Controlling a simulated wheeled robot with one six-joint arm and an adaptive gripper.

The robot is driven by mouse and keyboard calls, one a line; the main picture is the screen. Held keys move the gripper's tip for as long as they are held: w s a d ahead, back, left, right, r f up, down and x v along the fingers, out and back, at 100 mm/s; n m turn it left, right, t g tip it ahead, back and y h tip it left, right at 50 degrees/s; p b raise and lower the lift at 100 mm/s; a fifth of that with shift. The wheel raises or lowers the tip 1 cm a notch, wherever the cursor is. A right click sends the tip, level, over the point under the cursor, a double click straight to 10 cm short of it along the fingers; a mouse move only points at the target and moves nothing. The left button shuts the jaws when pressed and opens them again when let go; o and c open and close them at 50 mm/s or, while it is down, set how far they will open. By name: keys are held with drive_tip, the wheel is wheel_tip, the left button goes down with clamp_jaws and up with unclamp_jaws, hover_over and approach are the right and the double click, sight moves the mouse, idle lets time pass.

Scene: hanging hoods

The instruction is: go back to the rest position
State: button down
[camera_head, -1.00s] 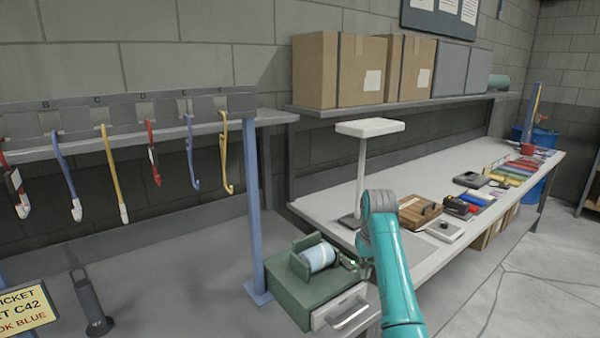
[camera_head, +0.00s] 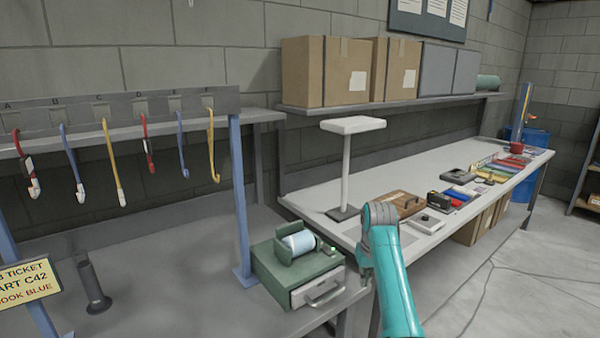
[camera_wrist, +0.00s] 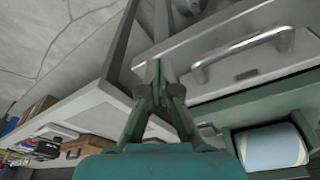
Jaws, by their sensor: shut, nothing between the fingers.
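My gripper (camera_wrist: 157,75) shows in the wrist view with its two fingertips together and nothing between them. It is in front of a green dispenser box with a white drawer (camera_wrist: 240,60) and a roll of pale blue labels (camera_wrist: 272,147). In the head view my teal arm is at the lower middle right, and the gripper is not clearly seen there. The green box (camera_head: 275,270) stands on the left bench beside the arm, with its drawer (camera_head: 318,288) closed and the roll (camera_head: 297,242) on top.
Colored hooks (camera_head: 112,165) hang from a lettered rail (camera_head: 120,105) at left. A ticket sign (camera_head: 27,280) and dark post (camera_head: 93,287) stand below. The right bench (camera_head: 300,200) holds a white-topped stand (camera_head: 353,125), a wooden box (camera_head: 402,203) and several small items.

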drive_tip(key=s+f+t, duration=0.1)
drive_tip(key=s+f, duration=0.4)
drive_tip(key=f, duration=0.6)
drive_tip(key=s+f+t, duration=0.2)
drive_tip(key=s+f, duration=0.2)
drive_tip(key=f, duration=0.7)
drive_tip(key=s+f+t, duration=0.2)
drive_tip(key=s+f, duration=0.4)
drive_tip(key=s, duration=0.4)
drive_tip(key=s+f+t, duration=0.1)
drive_tip(key=s+f, duration=0.4)
drive_tip(key=s, duration=0.5)
drive_tip(key=s+r+m+t, duration=0.1)
drive_tip(key=s+r+t, duration=0.15)
drive_tip(key=s, duration=0.85)
drive_tip(key=s+r+t, duration=0.1)
drive_tip(key=s+r, duration=0.2)
drive_tip(key=s, duration=0.8)
drive_tip(key=s+r+t, duration=0.1)
drive_tip(key=s+r, duration=0.6)
drive_tip(key=r, duration=0.3)
drive_tip(key=s+r+t, duration=0.2)
drive_tip(key=s+r, duration=0.6)
drive_tip(key=r, duration=0.2)
drive_tip(key=shift+s+r, duration=0.2)
drive_tip(key=shift+r, duration=0.1)
